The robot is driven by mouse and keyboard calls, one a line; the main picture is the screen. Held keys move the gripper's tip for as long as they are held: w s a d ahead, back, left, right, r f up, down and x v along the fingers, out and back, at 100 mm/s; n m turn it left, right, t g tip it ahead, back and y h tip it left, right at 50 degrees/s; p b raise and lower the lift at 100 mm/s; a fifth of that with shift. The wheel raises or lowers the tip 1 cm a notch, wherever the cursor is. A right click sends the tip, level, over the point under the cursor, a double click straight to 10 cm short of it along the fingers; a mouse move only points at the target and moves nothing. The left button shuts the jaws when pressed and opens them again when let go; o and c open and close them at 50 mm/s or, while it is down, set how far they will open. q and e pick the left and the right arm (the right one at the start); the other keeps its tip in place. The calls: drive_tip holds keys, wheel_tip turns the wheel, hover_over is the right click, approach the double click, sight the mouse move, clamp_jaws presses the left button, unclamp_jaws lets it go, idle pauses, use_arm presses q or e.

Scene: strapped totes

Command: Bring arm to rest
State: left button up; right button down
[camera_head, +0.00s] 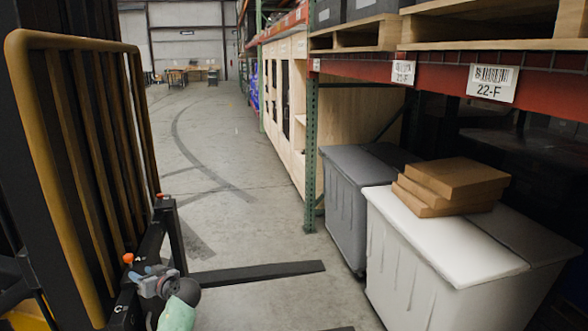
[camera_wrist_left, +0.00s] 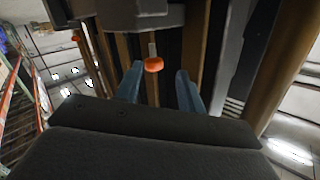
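My left gripper (camera_head: 148,277) shows at the lower left of the head view, in front of the black carriage of a forklift. In the left wrist view its two blue-grey fingers (camera_wrist_left: 158,88) stand apart with a gap between them, so it is open. An orange knob (camera_wrist_left: 153,64) shows in line with that gap, with space on both sides of it. The orange knob also shows in the head view (camera_head: 128,258), just above and left of the gripper. I see nothing held. My right arm and right gripper are not in view.
The forklift's yellow-framed guard (camera_head: 85,45) rises close at the left, and a black fork (camera_head: 258,272) reaches across the floor. A grey tote (camera_head: 345,200) and a white tote (camera_head: 410,262) with stacked cardboard boxes (camera_head: 455,177) stand under racking at right. The aisle beyond is clear.

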use_arm(q)
drive_tip(key=s+d+f+m+g+h, duration=0.1)
drive_tip(key=s+d+f+m+h, duration=0.25)
drive_tip(key=s+d, duration=0.4)
drive_tip(key=s+d+f+m+h, duration=0.2)
drive_tip(key=s+d+m+h, duration=0.1)
drive_tip(key=s+d+h, duration=0.4)
drive_tip(key=s+d+f+m+g+h, duration=0.1)
drive_tip(key=s+d+f+m+h, duration=0.15)
drive_tip(key=s+d+m, duration=0.4)
drive_tip(key=s+d+f+g+h, duration=0.1)
drive_tip(key=s+d+f, duration=0.2)
drive_tip(key=s, duration=0.6)
drive_tip(key=s+d+f+n+g+h, duration=0.1)
drive_tip(key=s+d+f+g, duration=0.1)
drive_tip(key=s+f, duration=0.4)
drive_tip(key=s+d+f+n+g, duration=0.1)
drive_tip(key=s+d+f, duration=0.3)
drive_tip(key=s, duration=0.9)
drive_tip(key=shift+s+d+f+g+h, duration=0.2)
drive_tip(key=shift+s+f+g+h, duration=0.1)
drive_tip(key=shift+h, duration=0.1)
